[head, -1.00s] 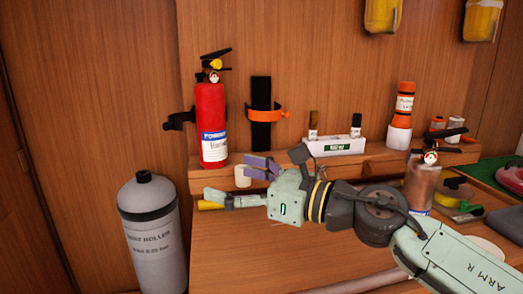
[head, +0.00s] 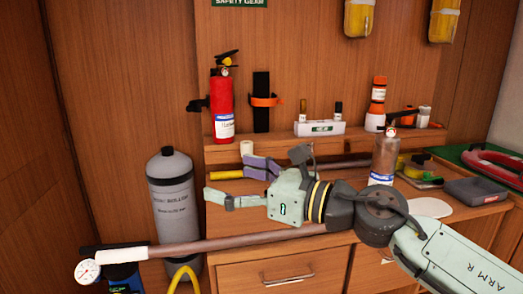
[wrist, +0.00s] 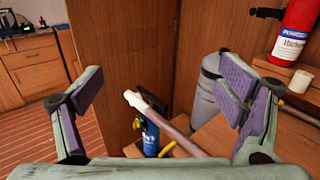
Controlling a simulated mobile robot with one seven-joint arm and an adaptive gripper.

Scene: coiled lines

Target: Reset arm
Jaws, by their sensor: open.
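My gripper (head: 232,182) is in the middle of the head view, pointing left, with its arm reaching in from the lower right. Its two fingers are spread wide with purple pads, and nothing is held between them. In the wrist view the fingers (wrist: 160,88) stand apart at left and right, with open space between. In the head view the gripper appears in front of the wooden counter and hides part of it.
A red extinguisher (head: 222,108) stands on the back ledge. A grey cylinder (head: 174,200) stands left of the counter. A brown pole (head: 225,241) crosses below the gripper; a blue pump (head: 124,278) and gauge (head: 87,271) are lower left.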

